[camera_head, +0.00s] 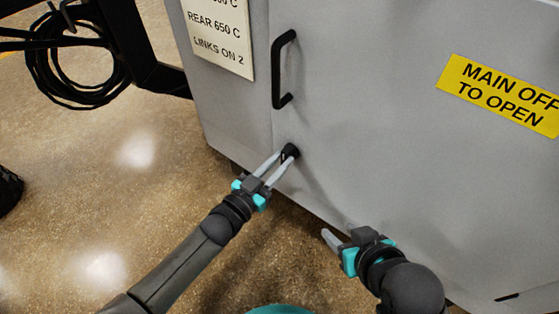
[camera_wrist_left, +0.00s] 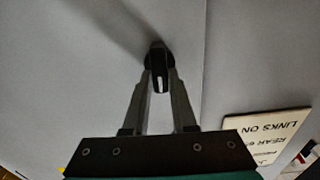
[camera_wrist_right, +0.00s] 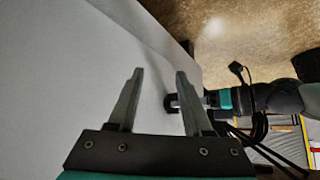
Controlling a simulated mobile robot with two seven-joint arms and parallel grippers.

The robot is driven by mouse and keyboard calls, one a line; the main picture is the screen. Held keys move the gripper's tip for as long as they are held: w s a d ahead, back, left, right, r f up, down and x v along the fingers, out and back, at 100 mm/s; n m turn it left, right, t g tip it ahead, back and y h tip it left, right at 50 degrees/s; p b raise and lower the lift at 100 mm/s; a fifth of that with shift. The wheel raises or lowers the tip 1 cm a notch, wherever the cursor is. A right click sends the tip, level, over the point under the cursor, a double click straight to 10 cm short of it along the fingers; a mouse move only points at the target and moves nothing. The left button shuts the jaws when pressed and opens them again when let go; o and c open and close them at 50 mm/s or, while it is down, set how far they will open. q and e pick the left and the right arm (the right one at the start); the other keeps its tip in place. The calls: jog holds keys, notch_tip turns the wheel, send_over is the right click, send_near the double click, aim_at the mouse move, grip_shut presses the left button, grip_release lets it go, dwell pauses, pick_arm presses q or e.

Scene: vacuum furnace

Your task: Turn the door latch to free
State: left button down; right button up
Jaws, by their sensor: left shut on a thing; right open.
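The door latch (camera_head: 290,151) is a small black knob low on the grey cabinet door, below the black handle. In the left wrist view the latch (camera_wrist_left: 159,58) has a white mark on it and sits between my fingertips. My left gripper (camera_head: 284,157) is shut on the latch; its fingers also show in the left wrist view (camera_wrist_left: 160,84). My right gripper (camera_head: 333,238) is open and empty, low in front of the door, to the right of the latch. In the right wrist view its fingers (camera_wrist_right: 160,78) are apart, and the latch (camera_wrist_right: 172,103) shows beyond them.
The grey door (camera_head: 390,130) carries a black bar handle (camera_head: 285,70) and a yellow sign reading MAIN OFF TO OPEN (camera_head: 503,94). A white placard (camera_head: 218,32) is left of the door seam. Coiled black cable (camera_head: 70,65) hangs at the upper left. The floor at left is mostly clear.

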pick_arm(q)
jog(key=shift+m, duration=0.4)
jog(key=m+p, duration=0.1)
jog(key=m, duration=0.2)
jog(key=shift+s+d, duration=0.1)
jog(key=shift+s+d+f+m+b, duration=0.1)
jog(key=shift+m+b, duration=0.05)
jog(key=shift+m, duration=1.8)
jog(key=shift+w+f+m+b, duration=0.1)
jog(key=shift+f+m, duration=0.05)
jog(key=shift+m, duration=1.75)
jog(key=shift+s+d+f+m+b, duration=0.1)
jog(key=shift+m+b, duration=0.05)
jog(key=shift+m, duration=1.8)
pick_arm(e)
jog(key=shift+s+d+g, duration=0.25)
jog(key=shift+d+g, duration=0.05)
jog(key=shift+d, duration=0.1)
jog(key=shift+a+r, duration=0.1)
pick_arm(q)
jog(key=c, duration=0.7)
grip_release()
